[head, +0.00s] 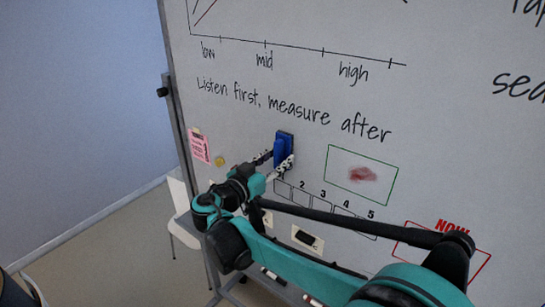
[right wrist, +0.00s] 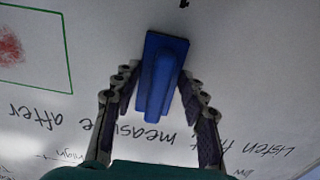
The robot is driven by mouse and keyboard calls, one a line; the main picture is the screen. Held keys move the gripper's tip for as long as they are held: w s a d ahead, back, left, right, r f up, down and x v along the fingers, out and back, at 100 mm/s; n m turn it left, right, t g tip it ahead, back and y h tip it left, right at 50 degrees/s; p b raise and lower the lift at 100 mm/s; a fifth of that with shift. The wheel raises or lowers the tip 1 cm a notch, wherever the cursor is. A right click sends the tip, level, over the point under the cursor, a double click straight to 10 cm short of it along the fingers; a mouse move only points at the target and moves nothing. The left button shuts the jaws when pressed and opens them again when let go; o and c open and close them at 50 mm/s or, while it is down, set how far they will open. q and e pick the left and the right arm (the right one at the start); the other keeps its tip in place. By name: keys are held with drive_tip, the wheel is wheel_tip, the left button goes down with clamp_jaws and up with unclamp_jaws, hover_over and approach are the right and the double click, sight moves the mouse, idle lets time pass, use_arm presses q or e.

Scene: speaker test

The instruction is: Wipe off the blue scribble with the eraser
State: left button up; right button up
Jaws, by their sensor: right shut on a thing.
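A blue eraser (head: 284,148) with a raised grip is at the whiteboard (head: 440,130), just below the words "measure after". My right gripper (head: 275,163) is shut on it, one finger on each side of the grip. In the right wrist view the eraser (right wrist: 155,80) sits between the fingers, its face toward the board; I cannot tell whether it touches. No blue scribble shows; the eraser and my right arm cover part of the board. A reddish smudge (head: 362,175) lies inside a green box to the right. My left gripper is not in view.
A pink note (head: 199,147) and a yellow round spot (head: 219,161) are on the board's left part. A row of numbered boxes (head: 322,201) and a red "NOW" box lie lower right. A white piece of furniture (head: 184,230) stands left of the board.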

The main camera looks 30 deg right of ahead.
drive_tip(key=shift+w+a+r+b, duration=0.1)
drive_tip(key=shift+w+a+b, duration=0.1)
drive_tip(key=shift+w, duration=0.2)
drive_tip(key=shift+w+a+b, duration=0.1)
drive_tip(key=shift+w+b, duration=0.05)
drive_tip(key=shift+w, duration=0.25)
idle(0.4)
drive_tip(key=shift+v, duration=2.8)
drive_tip(key=shift+a, duration=0.15)
drive_tip(key=v, duration=0.2)
drive_tip(key=shift+s+a, duration=0.25)
drive_tip(key=shift+a, duration=0.1)
